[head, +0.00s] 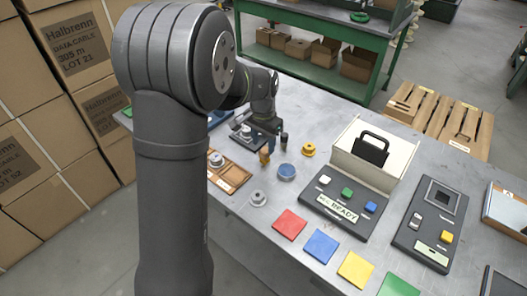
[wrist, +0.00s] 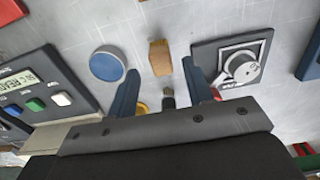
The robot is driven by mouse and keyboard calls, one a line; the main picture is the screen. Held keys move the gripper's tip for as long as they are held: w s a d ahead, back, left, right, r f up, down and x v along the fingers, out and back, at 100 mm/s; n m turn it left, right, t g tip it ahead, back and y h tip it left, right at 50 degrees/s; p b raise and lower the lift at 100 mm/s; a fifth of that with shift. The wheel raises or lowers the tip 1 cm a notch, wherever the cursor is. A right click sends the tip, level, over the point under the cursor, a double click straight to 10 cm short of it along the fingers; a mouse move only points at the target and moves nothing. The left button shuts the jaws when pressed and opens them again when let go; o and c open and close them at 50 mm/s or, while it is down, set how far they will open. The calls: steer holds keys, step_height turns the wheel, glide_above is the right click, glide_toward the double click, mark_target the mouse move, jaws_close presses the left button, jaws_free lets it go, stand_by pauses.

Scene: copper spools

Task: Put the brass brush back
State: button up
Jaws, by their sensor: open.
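A small tan-brown upright block, which looks like the brass brush (head: 265,157), stands on the grey bench. In the wrist view the brush (wrist: 160,57) shows just beyond and between my fingertips. My gripper (head: 270,144) is open above the bench close to it. In the wrist view my gripper (wrist: 160,68) has its two blue fingers spread apart with nothing clamped between them. A dark cylinder with a grey top (wrist: 168,98) also shows between the fingers, nearer the palm; it stands behind the brush in the head view (head: 284,139). I cannot see bristles.
A blue disc (head: 287,172) and a yellow spool (head: 308,149) are close by.

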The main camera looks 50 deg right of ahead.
mark_target(264, 151)
step_height(264, 151, up, 6)
steer(key=shift+r, duration=0.2)
steer(key=shift+f, duration=0.15)
step_height(264, 151, down, 12)
steer(key=shift+d+r, duration=0.1)
steer(key=shift+r, duration=1.7)
